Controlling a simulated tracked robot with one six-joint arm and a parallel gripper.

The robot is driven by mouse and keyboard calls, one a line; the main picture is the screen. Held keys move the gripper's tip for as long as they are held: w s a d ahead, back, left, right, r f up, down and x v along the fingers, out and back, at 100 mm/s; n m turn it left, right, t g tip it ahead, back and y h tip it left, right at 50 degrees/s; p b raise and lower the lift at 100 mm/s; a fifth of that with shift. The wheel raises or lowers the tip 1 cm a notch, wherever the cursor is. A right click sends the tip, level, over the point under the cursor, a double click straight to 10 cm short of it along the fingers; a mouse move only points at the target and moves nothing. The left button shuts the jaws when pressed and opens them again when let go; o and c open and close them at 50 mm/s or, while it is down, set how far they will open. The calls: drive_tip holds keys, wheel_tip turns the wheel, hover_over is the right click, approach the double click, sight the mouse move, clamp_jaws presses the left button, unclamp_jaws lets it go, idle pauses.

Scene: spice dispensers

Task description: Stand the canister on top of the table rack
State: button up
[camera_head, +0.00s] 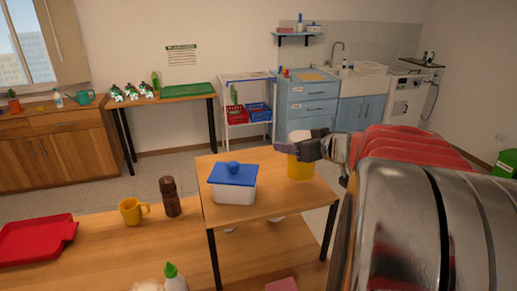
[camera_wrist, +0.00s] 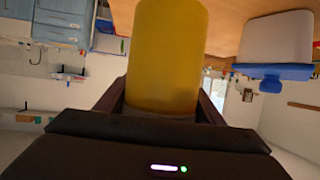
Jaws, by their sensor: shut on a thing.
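The canister (camera_head: 300,168), yellow with a white upper part, is upright at the right side of the table rack. The table rack (camera_head: 262,208) is a small raised wooden top on black legs. My gripper (camera_head: 304,149) comes from the right and is shut around the upper part of the canister. In the wrist view the yellow body (camera_wrist: 165,55) is between the fingers, and this view is upside down. The canister's base appears over the rack top; I cannot tell whether it touches. My fingers hide part of its upper part.
A white tub with a blue lid (camera_head: 233,183) stands left of the canister on the rack. A brown shaker (camera_head: 170,197), a yellow mug (camera_head: 132,211) and a red tray (camera_head: 35,240) are on the lower table. The rack's front right top is clear.

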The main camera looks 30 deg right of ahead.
drive_tip(key=shift+f, duration=1.85)
drive_tip(key=o, duration=1.2)
drive_tip(key=shift+f, duration=0.1)
drive_tip(key=shift+c, duration=0.2)
drive_tip(key=v, duration=1.2)
